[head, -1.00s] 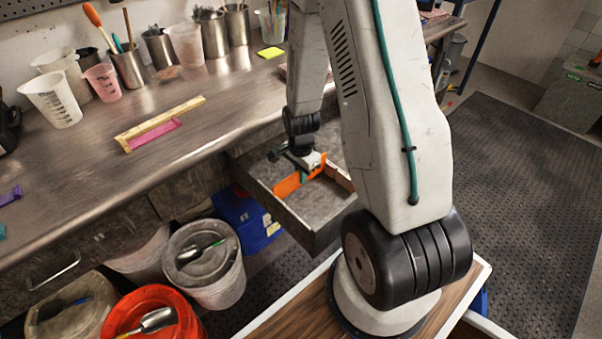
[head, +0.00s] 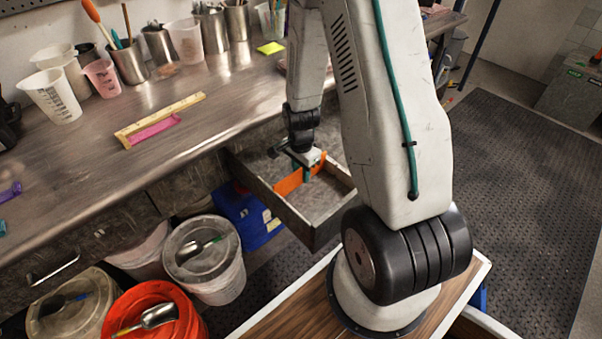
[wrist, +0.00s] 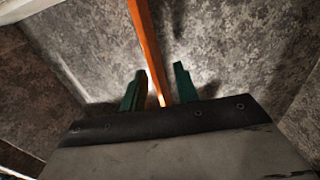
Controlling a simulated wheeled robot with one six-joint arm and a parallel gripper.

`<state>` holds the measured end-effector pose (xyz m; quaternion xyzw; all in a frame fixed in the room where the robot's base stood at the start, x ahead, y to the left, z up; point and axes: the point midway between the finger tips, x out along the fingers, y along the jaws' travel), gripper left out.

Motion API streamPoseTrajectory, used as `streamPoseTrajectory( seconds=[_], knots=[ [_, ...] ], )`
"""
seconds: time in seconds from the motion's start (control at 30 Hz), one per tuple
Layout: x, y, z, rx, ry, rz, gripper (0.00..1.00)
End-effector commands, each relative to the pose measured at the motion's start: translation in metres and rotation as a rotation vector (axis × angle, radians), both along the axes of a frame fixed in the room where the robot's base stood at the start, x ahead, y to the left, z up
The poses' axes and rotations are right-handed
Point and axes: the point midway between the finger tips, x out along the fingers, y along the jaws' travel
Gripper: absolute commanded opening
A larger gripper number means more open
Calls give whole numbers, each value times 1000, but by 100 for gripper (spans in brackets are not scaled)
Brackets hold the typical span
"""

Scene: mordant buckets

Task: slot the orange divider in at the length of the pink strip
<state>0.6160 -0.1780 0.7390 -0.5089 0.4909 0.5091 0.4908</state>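The orange divider (head: 289,182) stands on edge across the open drawer (head: 318,228). It also shows in the wrist view (wrist: 146,40) as a narrow orange bar. My gripper (wrist: 158,70) is over the divider, with its two green fingers on either side of it. Gaps show between the fingers and the divider, so the gripper looks open. In the head view my gripper (head: 306,170) hides part of the divider. Whether its ends sit in slots cannot be seen. The pink strip (head: 153,131) lies on the bench along a yellow ruler (head: 172,114).
The bench (head: 90,185) edge overhangs the drawer's back part. Cups and metal pots stand along the wall. A blue container (head: 245,218), a lidded bucket (head: 217,275) and a red bucket (head: 160,300) stand on the floor left of the drawer.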

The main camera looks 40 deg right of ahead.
Motion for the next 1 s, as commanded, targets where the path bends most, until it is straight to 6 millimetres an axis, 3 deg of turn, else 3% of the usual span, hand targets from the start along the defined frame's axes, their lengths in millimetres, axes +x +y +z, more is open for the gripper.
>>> streamPoseTrajectory(
  seconds=[0.2,0.4,1.0],
  knots=[
    [1,0,37,-1,-3,0,31],
    [0,0,61,-1,-1,0,31],
    [0,0,67,0,0,0,31]
  ],
)
